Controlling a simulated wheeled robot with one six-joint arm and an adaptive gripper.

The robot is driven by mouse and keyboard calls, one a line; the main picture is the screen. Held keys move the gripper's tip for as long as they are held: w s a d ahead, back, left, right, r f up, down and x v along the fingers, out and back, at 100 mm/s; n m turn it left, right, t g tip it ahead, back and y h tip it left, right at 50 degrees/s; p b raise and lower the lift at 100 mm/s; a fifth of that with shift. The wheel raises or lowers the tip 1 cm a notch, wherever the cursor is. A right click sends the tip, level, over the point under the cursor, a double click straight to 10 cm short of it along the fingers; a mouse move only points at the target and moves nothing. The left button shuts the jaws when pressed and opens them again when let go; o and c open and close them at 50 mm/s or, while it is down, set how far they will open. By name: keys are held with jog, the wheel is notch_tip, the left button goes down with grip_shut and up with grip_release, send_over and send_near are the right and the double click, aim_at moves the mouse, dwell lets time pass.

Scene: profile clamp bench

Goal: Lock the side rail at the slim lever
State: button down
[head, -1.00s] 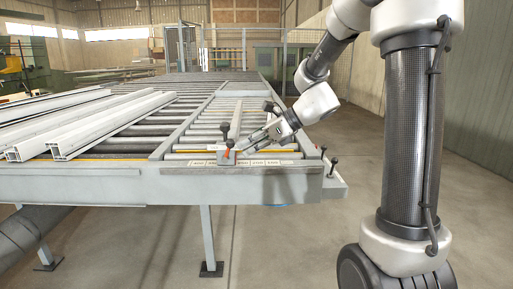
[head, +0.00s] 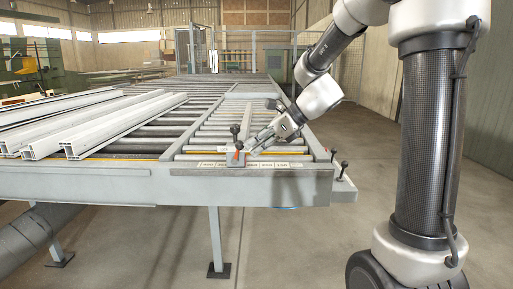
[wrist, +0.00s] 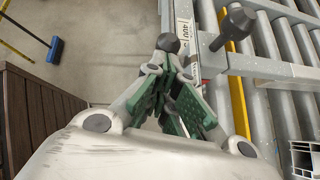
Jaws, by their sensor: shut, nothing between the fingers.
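My gripper (head: 252,146) is at the front edge of the roller bench, just right of an upright lever with a black knob (head: 235,130) and a red-orange part at its foot. The fingers (wrist: 178,82) are shut and empty. In the wrist view a round black knob (wrist: 168,42) shows just beyond the fingertips; I cannot tell whether they touch. A second lever with a thicker black knob (wrist: 238,20) stands to its right. I cannot tell for sure which lever is the slim one. The side rail cannot be clearly told apart from the bench frame.
Two more black-knobbed levers (head: 334,154) stand at the bench's front right corner. A labelled scale strip (head: 255,165) runs along the front edge. White profiles (head: 110,120) lie on the rollers at left. The floor (head: 350,240) right of the bench is clear.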

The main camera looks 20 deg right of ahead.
aim_at(239, 143)
jog(key=a+r+h, duration=0.1)
jog(key=h, duration=0.1)
jog(key=w+a+r+g+h, duration=0.1)
jog(key=a+h, duration=0.1)
jog(key=shift+w+a+r, duration=0.15)
jog(key=shift+a, duration=0.3)
jog(key=shift+w+a+r, duration=0.15)
jog(key=shift+a, duration=0.3)
jog(key=shift+d, duration=0.1)
dwell(0.3)
